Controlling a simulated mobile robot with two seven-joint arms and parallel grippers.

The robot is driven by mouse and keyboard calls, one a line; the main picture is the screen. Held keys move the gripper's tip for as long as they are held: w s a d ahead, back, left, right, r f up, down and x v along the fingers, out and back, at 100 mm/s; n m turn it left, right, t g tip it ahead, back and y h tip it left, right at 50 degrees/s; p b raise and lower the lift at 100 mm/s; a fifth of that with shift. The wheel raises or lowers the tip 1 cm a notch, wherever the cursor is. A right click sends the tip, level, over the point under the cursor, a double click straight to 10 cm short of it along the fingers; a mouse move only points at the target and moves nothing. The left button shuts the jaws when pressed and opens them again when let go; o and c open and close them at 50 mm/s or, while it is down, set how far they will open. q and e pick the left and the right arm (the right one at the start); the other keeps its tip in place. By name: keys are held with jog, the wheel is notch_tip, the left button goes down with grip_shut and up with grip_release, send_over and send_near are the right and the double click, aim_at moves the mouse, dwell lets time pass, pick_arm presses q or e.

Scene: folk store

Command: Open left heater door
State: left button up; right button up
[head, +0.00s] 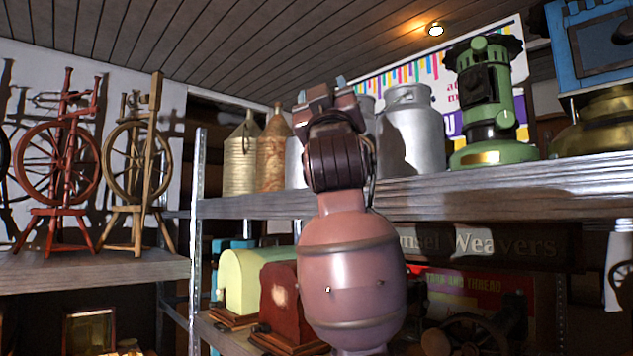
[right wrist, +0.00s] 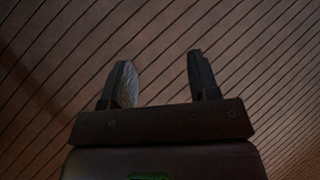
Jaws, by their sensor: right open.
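Two heaters stand on the upper shelf at the right of the head view. The left one is a green heater (head: 509,110) with a dark top and a dark panel (head: 478,86) on its upper body; I cannot tell for sure whether this door is shut. My right gripper (head: 323,88) is raised at the middle, left of the green heater and well apart from it. It points up in front of the metal cans. In the right wrist view its two fingers (right wrist: 158,62) are apart, with nothing between them and the ceiling behind. My left gripper is not in view.
A blue heater (head: 597,45) with a brass tank stands at the far right. A grey milk can (head: 411,130) stands between my arm and the green heater. The wooden shelf edge (head: 500,190) runs below. Spinning wheels (head: 65,165) stand on the left shelf.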

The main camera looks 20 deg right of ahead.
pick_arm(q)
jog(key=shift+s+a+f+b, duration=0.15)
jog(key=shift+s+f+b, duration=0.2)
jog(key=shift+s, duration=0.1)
pick_arm(e)
jog(key=w+f+n+g+y, duration=0.1)
jog(key=w+f+n+y, duration=0.2)
jog(key=f, duration=1)
jog(key=shift+w+g+y, duration=0.3)
jog(key=shift+w, duration=0.9)
jog(key=shift+r, duration=0.1)
